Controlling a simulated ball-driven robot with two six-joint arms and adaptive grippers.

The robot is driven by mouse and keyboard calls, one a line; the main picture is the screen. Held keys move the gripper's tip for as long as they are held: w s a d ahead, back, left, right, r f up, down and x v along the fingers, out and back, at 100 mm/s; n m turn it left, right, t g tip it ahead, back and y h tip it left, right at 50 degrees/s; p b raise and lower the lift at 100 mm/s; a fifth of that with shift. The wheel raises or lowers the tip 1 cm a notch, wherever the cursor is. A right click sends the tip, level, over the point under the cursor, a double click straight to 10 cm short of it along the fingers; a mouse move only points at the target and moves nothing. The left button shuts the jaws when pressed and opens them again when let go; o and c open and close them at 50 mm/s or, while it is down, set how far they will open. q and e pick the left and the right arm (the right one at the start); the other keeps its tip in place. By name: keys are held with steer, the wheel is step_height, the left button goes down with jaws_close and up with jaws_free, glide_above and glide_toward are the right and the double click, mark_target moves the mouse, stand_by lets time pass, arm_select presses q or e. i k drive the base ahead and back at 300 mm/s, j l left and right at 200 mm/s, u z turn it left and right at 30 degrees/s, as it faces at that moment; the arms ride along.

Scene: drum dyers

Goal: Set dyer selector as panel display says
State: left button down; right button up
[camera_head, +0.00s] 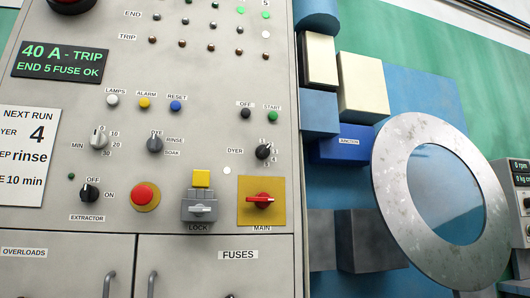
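The dyer selector (263,152) is a small black knob on the right part of the grey panel (215,75), beside the label DYER. Small numbers ring its right side; I cannot tell which one it points at. The white card (26,155) at the left edge is partly cut off and reads NEXT RUN, "YER 4", "EP rinse", "E 10 min". The dark display (61,61) above it reads "40 A - TRIP, END 5 FUSE OK" in green. Neither gripper is in view.
Nearby on the panel are the step knob (154,144), minutes knob (98,140), extractor switch (89,193), red mushroom button (145,196), lock (199,207) and red main switch (261,200). A round metal drum door (400,150) stands to the right. Nothing blocks the selector's front.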

mark_target(263, 151)
steer(key=u, duration=1.4)
steer(key=z, duration=0.35)
steer(key=i+z, duration=0.2)
steer(key=z, duration=0.25)
steer(key=i+z, duration=0.25)
steer(key=z, duration=0.15)
steer(key=i+z, duration=0.25)
steer(key=z, duration=0.2)
steer(key=i+j, duration=0.2)
steer(key=i, duration=0.05)
